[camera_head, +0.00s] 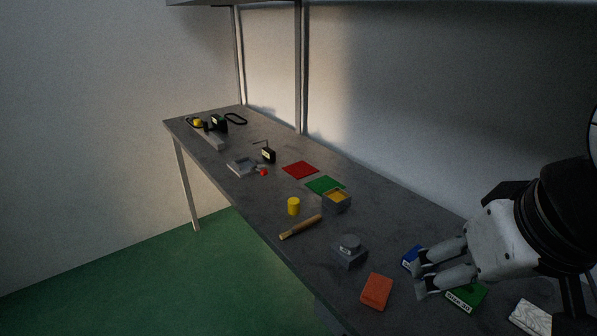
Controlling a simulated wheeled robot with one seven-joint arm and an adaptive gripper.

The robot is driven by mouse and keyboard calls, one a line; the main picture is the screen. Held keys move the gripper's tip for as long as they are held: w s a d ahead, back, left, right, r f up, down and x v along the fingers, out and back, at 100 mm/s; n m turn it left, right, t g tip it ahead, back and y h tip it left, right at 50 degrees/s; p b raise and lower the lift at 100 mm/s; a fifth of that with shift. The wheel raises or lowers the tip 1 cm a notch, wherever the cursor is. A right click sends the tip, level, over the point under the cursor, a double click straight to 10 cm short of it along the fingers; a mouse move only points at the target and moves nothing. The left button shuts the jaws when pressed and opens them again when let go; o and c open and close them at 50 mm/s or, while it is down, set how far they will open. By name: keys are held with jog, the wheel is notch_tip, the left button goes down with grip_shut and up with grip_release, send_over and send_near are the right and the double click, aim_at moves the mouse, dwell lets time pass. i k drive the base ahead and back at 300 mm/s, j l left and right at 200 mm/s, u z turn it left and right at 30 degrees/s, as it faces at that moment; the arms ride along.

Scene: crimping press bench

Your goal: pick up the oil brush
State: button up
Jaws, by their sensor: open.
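A slim tan, stick-shaped thing with a darker band (300,227) lies flat near the front edge of the bench, at mid-length; it looks like the oil brush, but its bristles are too small to make out. My gripper (421,273) is at the right, open, with its fingers pointing left. It is well to the right of the brush and apart from it, above or near a blue box (408,256) and a green box labelled "Size 30" (466,299). My gripper partly hides both boxes. I see nothing between the fingers.
Between gripper and brush are a grey block with a raised top (349,254) and an orange block (377,291). A yellow cylinder (293,207) and a grey box with yellow inside (326,205) stand near the brush. Red (300,170) and green (322,185) mats lie behind.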

aim_at(297, 229)
jog(key=i+j+z, duration=0.25)
jog(key=i+j, duration=0.15)
jog(key=i+j+z, duration=0.3)
jog(key=j, duration=0.2)
